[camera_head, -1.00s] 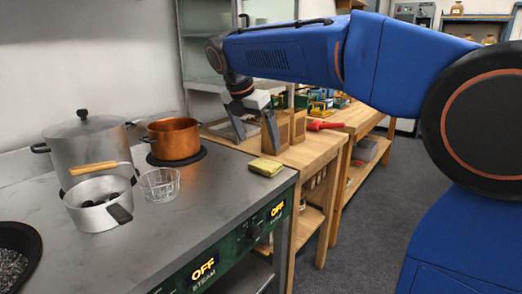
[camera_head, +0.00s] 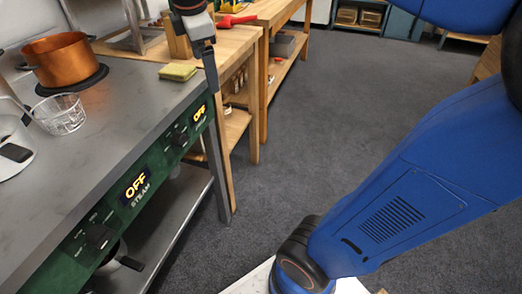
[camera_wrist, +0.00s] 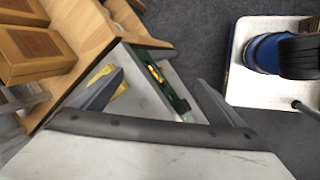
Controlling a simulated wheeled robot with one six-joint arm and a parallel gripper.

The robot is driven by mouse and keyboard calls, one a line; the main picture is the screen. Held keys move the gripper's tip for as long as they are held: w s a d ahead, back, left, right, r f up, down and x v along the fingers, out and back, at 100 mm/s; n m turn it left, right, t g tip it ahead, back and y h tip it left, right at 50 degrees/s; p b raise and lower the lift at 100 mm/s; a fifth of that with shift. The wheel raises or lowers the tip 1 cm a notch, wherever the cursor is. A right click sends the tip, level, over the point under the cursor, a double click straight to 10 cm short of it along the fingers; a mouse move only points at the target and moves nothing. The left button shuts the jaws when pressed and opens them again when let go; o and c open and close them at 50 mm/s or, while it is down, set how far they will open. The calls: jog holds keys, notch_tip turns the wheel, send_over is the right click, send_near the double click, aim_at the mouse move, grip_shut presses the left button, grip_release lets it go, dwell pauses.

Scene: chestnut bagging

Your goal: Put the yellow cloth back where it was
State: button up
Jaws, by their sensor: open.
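The yellow cloth (camera_head: 178,72) lies folded on the grey steel counter (camera_head: 120,120), near its far right corner. It also shows in the wrist view (camera_wrist: 98,76), partly hidden behind one finger. My gripper (camera_head: 203,55) is open, with nothing between its fingers. It is above and to the right of the cloth, by the counter's edge, and apart from it. In the wrist view my gripper (camera_wrist: 160,80) points down over the counter corner and the floor.
A wooden bench (camera_head: 228,42) with a red tool (camera_head: 237,20) adjoins behind. The grey floor (camera_head: 330,110) to the right is open.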

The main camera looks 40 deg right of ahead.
jog(key=s+d+f+m+t+y, duration=0.1)
jog(key=s+d+f+m, duration=0.1)
jog(key=s+f+m, duration=0.6)
jog(key=s+d+f+m+y, duration=0.1)
jog(key=s+d+f+m, duration=0.1)
jog(key=s+f+m, duration=0.6)
notch_tip(320, 180, down, 2)
jog(key=shift+s+f+t, duration=0.1)
jog(key=shift+s+t, duration=0.3)
jog(key=shift+s, duration=0.85)
